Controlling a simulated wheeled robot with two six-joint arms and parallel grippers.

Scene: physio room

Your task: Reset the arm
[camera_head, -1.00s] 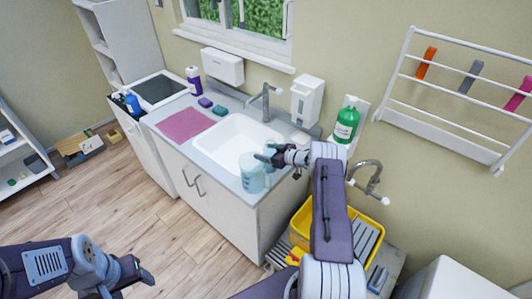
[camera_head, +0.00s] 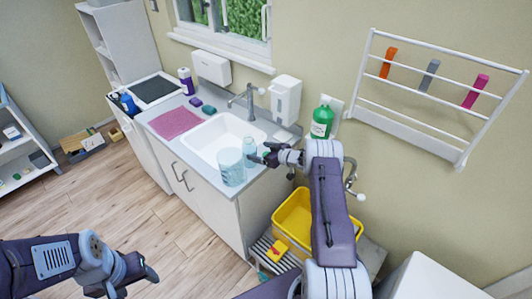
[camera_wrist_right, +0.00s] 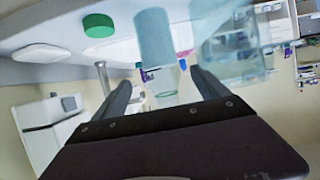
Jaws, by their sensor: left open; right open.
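My right gripper (camera_head: 261,156) is open at the right front of the sink counter, just right of a translucent light-blue cup (camera_head: 231,168) and a small pale bottle (camera_head: 249,146). In the right wrist view its two fingers (camera_wrist_right: 160,92) are spread apart. A pale blue cylinder (camera_wrist_right: 155,38) and a clear container (camera_wrist_right: 232,48) show beyond them; nothing is visibly held. My left gripper (camera_head: 146,274) is open and empty over the wooden floor at the lower left.
A yellow bin (camera_head: 293,217) stands right of the cabinet, below my right arm. A white wall rack (camera_head: 400,125) hangs at the right.

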